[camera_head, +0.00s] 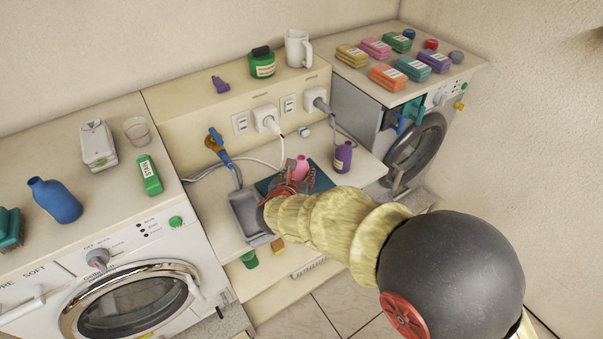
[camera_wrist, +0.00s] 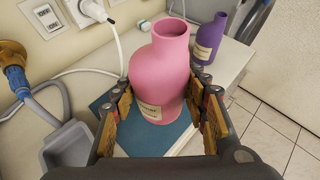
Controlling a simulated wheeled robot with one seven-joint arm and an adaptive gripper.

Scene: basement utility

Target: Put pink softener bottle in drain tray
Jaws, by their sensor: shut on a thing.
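The pink softener bottle (camera_wrist: 160,75) stands upright between my gripper's fingers (camera_wrist: 160,112) in the wrist view, with its label facing me. My gripper (camera_head: 290,182) is shut on its body; in the head view only the bottle's pink top (camera_head: 301,167) shows. The bottle is over a dark teal mat or tray (camera_wrist: 185,139); whether its base touches is hidden. A grey tray (camera_head: 247,214) lies just left of my gripper, and it also shows at left in the wrist view (camera_wrist: 68,145). I cannot tell for sure which is the drain tray.
A purple bottle (camera_head: 343,157) stands right of the pink one. A blue hose (camera_head: 222,153) and cables lie behind the grey tray. Plugged sockets (camera_head: 267,118) line the back ledge. Washing machines (camera_head: 120,290) flank the low shelf.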

